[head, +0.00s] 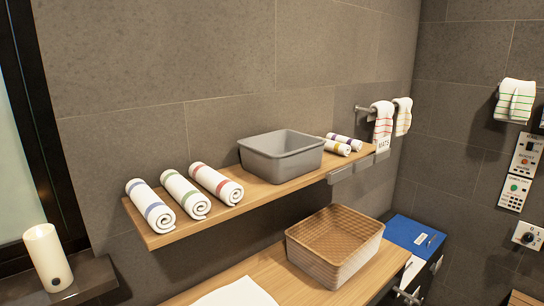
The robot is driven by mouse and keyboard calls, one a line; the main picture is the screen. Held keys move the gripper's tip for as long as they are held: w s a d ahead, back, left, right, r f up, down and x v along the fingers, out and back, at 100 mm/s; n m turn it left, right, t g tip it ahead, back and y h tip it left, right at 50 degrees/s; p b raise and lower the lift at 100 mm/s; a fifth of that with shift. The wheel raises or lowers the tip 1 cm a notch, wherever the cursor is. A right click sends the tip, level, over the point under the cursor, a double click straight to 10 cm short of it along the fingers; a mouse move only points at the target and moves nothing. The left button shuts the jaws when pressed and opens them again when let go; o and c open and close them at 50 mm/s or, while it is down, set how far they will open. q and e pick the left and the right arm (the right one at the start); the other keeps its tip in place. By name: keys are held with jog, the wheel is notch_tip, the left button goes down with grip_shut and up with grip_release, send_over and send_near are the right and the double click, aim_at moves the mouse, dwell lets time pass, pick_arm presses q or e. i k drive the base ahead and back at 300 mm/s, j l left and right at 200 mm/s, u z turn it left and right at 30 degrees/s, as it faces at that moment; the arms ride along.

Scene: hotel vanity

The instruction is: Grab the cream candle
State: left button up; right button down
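The cream candle (48,258) is a pale upright cylinder with a small dark round spot low on its front. It stands on a dark ledge at the lower left of the head view, below the window. Neither of my grippers shows in this view.
A wooden shelf (164,238) on the wall holds several rolled towels (184,194) and a grey bin (281,157). Below, a wooden counter (280,271) carries a woven basket (335,246) and a white item (236,293). The dark ledge (95,274) right of the candle is clear.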

aim_at(43, 244)
jog(key=u, duration=1.35)
jog(key=i+j+u, duration=0.1)
jog(key=j, duration=0.95)
